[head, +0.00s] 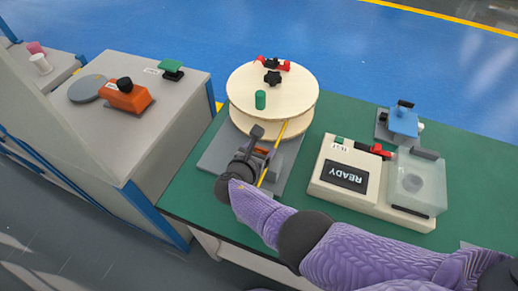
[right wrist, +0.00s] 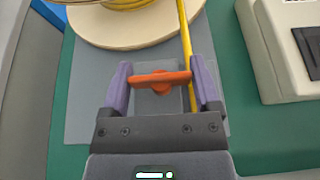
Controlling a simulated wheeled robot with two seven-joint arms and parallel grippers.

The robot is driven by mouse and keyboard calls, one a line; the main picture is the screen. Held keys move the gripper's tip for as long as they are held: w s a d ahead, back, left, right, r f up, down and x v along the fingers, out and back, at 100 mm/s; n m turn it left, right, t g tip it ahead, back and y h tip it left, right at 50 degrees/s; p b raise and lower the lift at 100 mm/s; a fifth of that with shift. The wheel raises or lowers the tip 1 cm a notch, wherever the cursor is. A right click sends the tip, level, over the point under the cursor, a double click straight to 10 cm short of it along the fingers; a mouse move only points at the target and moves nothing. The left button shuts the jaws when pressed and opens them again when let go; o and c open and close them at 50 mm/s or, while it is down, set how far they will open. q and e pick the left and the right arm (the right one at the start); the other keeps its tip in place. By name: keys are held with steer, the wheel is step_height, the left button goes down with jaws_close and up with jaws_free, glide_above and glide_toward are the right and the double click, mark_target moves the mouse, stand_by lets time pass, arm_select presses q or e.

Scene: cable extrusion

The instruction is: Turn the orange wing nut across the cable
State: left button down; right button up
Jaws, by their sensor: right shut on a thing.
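The orange wing nut (right wrist: 160,78) sits over the grey base plate (right wrist: 95,80), its wings spanning left to right in the right wrist view. My right gripper (right wrist: 163,78) is shut on it, one purple finger at each wing end. The yellow cable (right wrist: 185,40) runs down from the wooden reel, close by the right-hand finger. In the head view my right gripper (head: 262,143) is over the base plate in front of the reel, and only a bit of orange shows there. My left gripper is not in view.
The wooden reel (head: 258,82), with a green peg and black knob on top, stands just beyond. A beige READY box (head: 322,183) with a clear cover is to the right. A blue device (head: 403,122) is at the back right. A grey cabinet (head: 165,125) is at left.

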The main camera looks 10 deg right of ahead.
mark_target(259, 148)
steer(key=shift+w+r, duration=0.1)
steer(key=shift+r, duration=0.05)
steer(key=o, duration=1.1)
step_height(259, 148, up, 10)
steer(key=p, duration=0.8)
